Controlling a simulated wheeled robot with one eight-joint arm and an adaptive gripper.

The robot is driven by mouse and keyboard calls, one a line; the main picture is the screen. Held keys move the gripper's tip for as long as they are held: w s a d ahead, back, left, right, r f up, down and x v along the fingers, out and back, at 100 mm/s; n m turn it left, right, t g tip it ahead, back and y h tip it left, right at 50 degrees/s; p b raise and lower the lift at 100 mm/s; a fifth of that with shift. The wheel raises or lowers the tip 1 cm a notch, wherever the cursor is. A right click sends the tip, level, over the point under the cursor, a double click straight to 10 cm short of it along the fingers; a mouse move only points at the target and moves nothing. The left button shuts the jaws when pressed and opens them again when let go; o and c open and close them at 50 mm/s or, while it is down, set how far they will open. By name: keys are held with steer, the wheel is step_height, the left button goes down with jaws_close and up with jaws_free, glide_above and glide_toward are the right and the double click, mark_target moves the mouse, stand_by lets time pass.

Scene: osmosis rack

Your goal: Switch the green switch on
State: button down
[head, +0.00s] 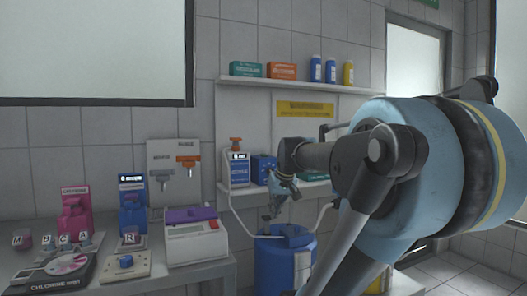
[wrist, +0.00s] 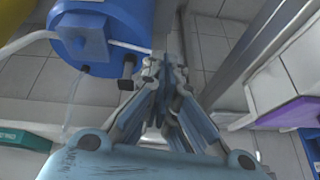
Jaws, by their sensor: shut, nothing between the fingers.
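I cannot make out a green switch in either view. My gripper (head: 272,212) hangs pointing down in the head view, just above the blue barrel (head: 272,266) and in front of the wall rack. In the wrist view, my gripper's fingers (wrist: 165,70) are together and empty. The blue barrel (wrist: 110,20) is at the upper left there, apart from the fingers. My arm hides part of the rack and its lower shelf in the head view.
Above the barrel, a shelf (head: 290,84) carries boxes and bottles. A white hose (head: 240,220) runs to the barrel.

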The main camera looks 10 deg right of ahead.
steer(key=w+d+r+t, duration=0.2)
steer(key=w+r, duration=1.2)
steer(key=w, duration=0.1)
steer(key=w+d+r+n+t+y, duration=0.1)
steer(key=w+d+r+t, duration=0.1)
steer(key=w+r, duration=1.2)
steer(key=shift+w+r+t, duration=0.25)
steer(key=shift+w+t, duration=0.35)
steer(key=shift+w, duration=0.3)
glide_above(263, 155)
steer(key=f, duration=0.6)
steer(key=shift+w+d, duration=0.15)
steer(key=shift+d, duration=0.1)
step_height(263, 155, down, 3)
steer(key=shift+w+f, duration=0.1)
steer(key=shift+w, duration=0.05)
steer(key=shift+f, duration=0.4)
steer(key=shift+w+a, duration=0.1)
